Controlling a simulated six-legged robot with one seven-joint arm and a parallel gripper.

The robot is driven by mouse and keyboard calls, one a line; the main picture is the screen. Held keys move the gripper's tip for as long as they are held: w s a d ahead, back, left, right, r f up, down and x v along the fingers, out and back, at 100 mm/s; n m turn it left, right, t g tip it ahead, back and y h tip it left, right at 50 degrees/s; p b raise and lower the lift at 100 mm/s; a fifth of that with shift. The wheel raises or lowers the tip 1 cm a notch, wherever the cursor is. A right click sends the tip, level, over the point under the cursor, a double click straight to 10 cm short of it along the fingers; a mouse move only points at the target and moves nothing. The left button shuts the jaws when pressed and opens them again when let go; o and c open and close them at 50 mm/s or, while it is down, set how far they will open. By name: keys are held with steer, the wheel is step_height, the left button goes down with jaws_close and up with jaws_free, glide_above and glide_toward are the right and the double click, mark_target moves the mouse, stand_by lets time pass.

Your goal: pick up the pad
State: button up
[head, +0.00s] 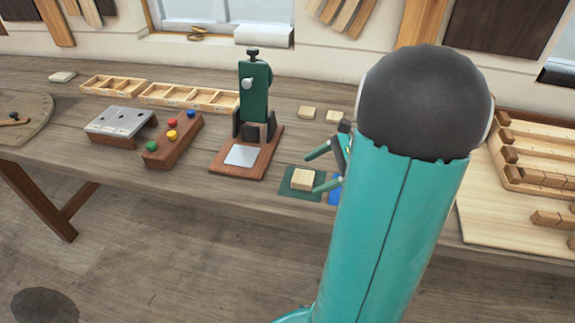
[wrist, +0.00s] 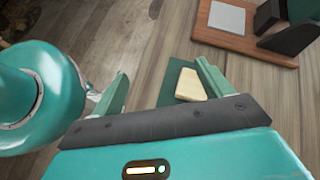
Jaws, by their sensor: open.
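A pale, wood-coloured square pad (head: 303,179) lies on a dark green mat (head: 287,188) near the bench's front edge. In the wrist view the pad (wrist: 190,85) shows on the green mat (wrist: 170,98), between the fingers but nearer the right one; its near part is hidden behind my gripper. My gripper (head: 317,168) is open and empty, its green fingers spread just right of and seemingly above the pad. In the wrist view, my gripper (wrist: 163,78) shows both fingers apart. I cannot tell the exact height gap.
A green press (head: 255,95) on a wooden base stands left of the mat. Two similar pale pieces (head: 307,112) lie behind. A blue item (head: 334,195) is partly hidden by my arm. A block with coloured knobs (head: 173,138) and wooden trays (head: 190,97) stand farther left.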

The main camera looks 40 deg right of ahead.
mark_target(308, 177)
steer(key=s+d+f+m+t, duration=0.1)
steer(key=d+m, duration=0.1)
steer(key=d, duration=0.1)
steer(key=s+d+f+m+t, duration=0.1)
steer(key=d+m, duration=0.1)
steer(key=d, duration=0.1)
steer(key=s+d+f+m+t, duration=0.1)
steer(key=d+t, duration=0.1)
steer(key=d, duration=0.1)
steer(key=shift+s+d+f+m, duration=0.2)
steer(key=shift+d+f+m, duration=0.1)
steer(key=shift+m, duration=0.1)
steer(key=shift+w+f, duration=0.2)
steer(key=shift+w, duration=0.05)
steer(key=x, duration=0.7)
steer(key=shift+w+a, duration=0.1)
steer(key=shift+a, duration=0.05)
steer(key=shift+x, duration=2.95)
steer(key=shift+f, duration=0.1)
steer(key=c, duration=1.1)
steer(key=shift+o, duration=0.2)
